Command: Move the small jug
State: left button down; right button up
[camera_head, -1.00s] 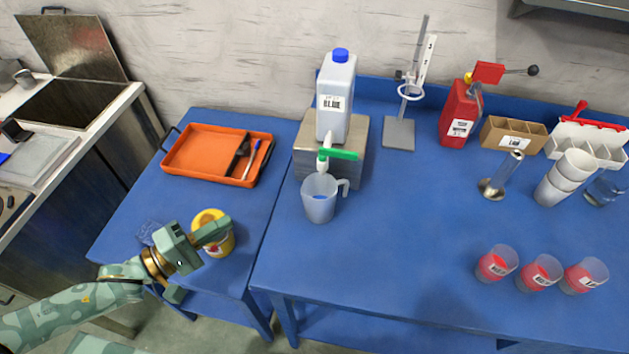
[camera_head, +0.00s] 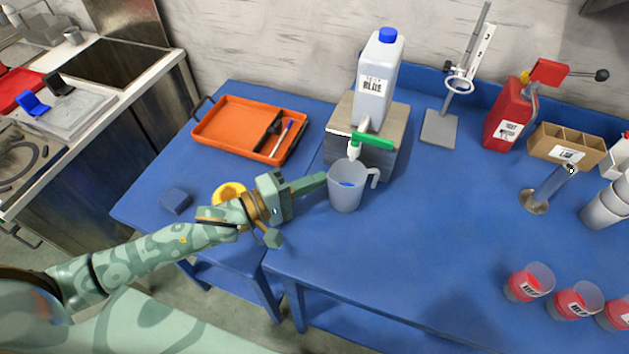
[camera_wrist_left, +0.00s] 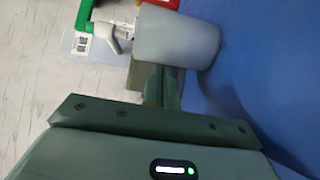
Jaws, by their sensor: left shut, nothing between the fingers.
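In the left wrist view the jug (camera_wrist_left: 178,40) lies just beyond the closed fingers (camera_wrist_left: 160,88). My right gripper is not in view.
The bottle stands on a box-like stand (camera_head: 395,130). Red-filled cups (camera_head: 528,283) stand front right. The table right of the jug (camera_head: 440,220) is clear.

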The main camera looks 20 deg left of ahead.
aim_at(335, 188)
pick_arm(q)
jog(key=shift+d, duration=0.1)
jog(key=shift+d, duration=0.1)
jog(key=d+p, duration=0.2)
jog(key=d+r+p, duration=0.1)
jog(key=d, duration=0.2)
jog(key=shift+w+p, duration=0.2)
jog(key=shift+p, duration=0.15)
jog(key=d, duration=0.3)
jog(key=d+p, duration=0.1)
jog(key=d, duration=0.3)
jog(key=d+f+p, duration=0.1)
jog(key=d, duration=0.2)
jog(key=shift+w+d, duration=0.25)
jog(key=shift+d, duration=0.4)
